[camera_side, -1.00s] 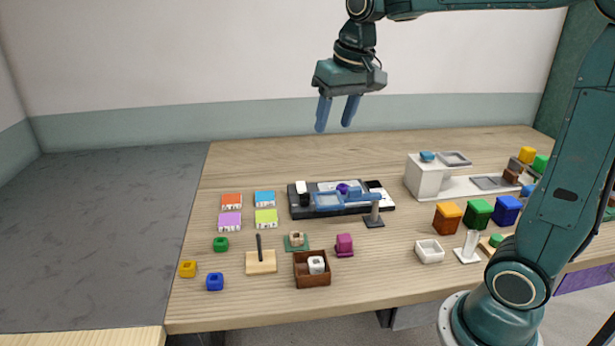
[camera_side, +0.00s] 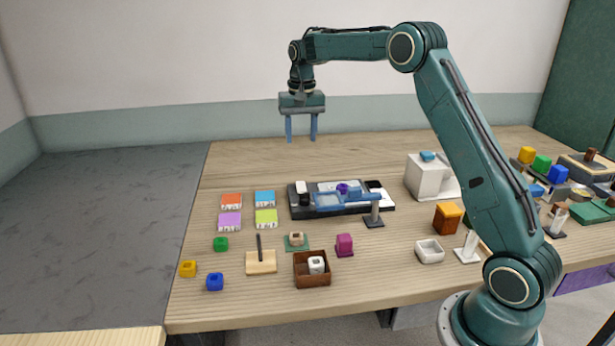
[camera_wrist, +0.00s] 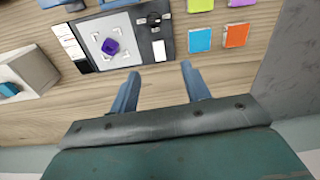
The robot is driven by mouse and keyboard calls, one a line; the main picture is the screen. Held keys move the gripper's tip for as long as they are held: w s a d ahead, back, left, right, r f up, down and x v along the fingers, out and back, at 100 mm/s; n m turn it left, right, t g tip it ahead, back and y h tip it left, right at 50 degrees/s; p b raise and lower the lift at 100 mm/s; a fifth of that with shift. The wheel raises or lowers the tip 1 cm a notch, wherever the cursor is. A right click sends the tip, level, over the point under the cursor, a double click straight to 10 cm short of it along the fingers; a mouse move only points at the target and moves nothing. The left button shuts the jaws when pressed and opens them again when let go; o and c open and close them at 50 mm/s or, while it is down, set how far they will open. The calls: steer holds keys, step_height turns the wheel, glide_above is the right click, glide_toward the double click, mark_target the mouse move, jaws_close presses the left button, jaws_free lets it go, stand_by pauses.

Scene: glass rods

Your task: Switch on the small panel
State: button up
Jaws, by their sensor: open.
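The small panel (camera_side: 302,210) looks to be the dark board at the middle back of the table, with a white switch-like block (camera_side: 302,187) at its left end. A purple piece (camera_side: 342,188) sits on the board's pale plate, and a blue-framed piece (camera_side: 328,200) on a stand overlaps its front edge. In the wrist view the board (camera_wrist: 166,45) lies above and left of my fingers, with the white block (camera_wrist: 159,50) on its near right part. My gripper (camera_side: 301,140) is open and empty, high above the table behind the board. Its fingers (camera_wrist: 158,84) show apart in the wrist view.
Several coloured tiles (camera_side: 231,201) lie left of the board. In front are a brown box (camera_side: 312,282), a wooden block with a peg (camera_side: 261,262) and a magenta block (camera_side: 344,245). A white block-shaped unit (camera_side: 425,180) stands to the right. The table behind the board is clear.

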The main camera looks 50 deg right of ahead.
mark_target(302, 189)
steer(key=shift+m, duration=0.3)
steer(key=f, duration=0.1)
steer(key=w+d+f, duration=0.1)
steer(key=d+f, duration=0.1)
steer(key=shift+w+d+f, duration=0.1)
steer(key=shift+w+f, duration=0.1)
steer(key=shift+w, duration=0.15)
steer(key=shift+f, duration=6.85)
steer(key=shift+c, duration=0.5)
